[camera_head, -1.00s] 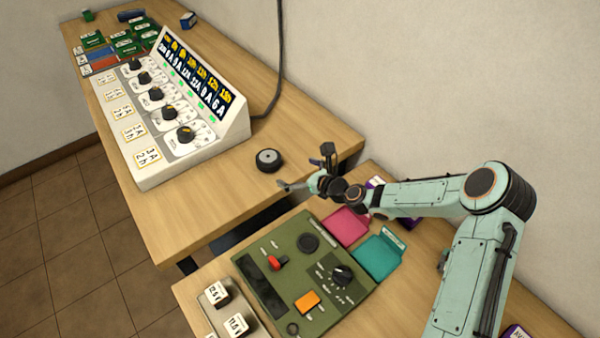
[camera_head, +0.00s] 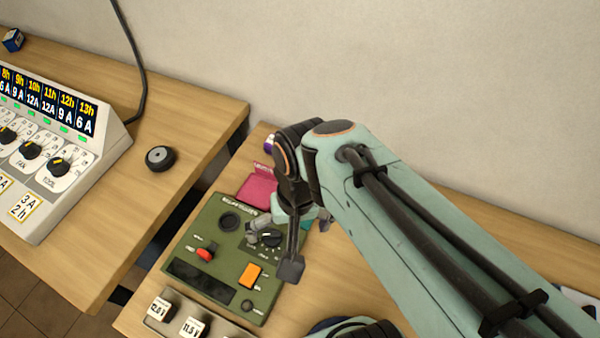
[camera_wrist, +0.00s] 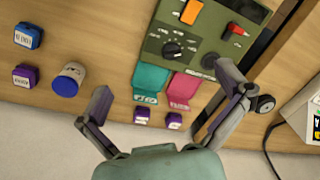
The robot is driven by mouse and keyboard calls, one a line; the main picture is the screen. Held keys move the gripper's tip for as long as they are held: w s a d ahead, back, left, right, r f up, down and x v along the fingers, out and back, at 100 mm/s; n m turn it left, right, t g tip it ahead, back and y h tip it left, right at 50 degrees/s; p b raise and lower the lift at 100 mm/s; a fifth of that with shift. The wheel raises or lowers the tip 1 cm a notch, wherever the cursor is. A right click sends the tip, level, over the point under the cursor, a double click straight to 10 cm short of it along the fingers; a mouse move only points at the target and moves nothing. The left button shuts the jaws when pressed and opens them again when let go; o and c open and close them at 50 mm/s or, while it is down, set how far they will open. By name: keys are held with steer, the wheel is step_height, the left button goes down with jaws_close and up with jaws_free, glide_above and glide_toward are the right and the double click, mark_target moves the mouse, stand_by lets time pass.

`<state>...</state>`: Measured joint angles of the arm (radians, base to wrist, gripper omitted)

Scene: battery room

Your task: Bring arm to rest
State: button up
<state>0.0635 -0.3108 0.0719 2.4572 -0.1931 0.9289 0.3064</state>
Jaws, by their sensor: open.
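My gripper (camera_head: 273,252) hangs over the green tester panel (camera_head: 205,228) in the head view, with the forearm reaching in from the lower right. In the wrist view my gripper (camera_wrist: 163,80) has its two fingers spread wide apart, with nothing between them. The tester panel (camera_wrist: 218,45), a teal pad (camera_wrist: 150,78) and a pink pad (camera_wrist: 183,88) lie beyond the fingers. In the head view my arm hides most of the teal pad and part of the pink pad (camera_head: 257,188).
A white charger console (camera_head: 110,140) and a dark round knob-like piece (camera_head: 160,158) stand on the left table. Labelled blocks (camera_head: 190,327) sit at the front edge. In the wrist view, a blue-topped cylinder (camera_wrist: 68,80) and small purple boxes (camera_wrist: 142,115) stand nearby. A wall runs behind.

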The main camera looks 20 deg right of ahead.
steer(key=s+d+r+n, duration=0.1)
steer(key=s+n, duration=0.1)
steer(key=s, duration=0.4)
steer(key=shift+s+d+n+g, duration=0.35)
steer(key=shift+n+g, duration=0.05)
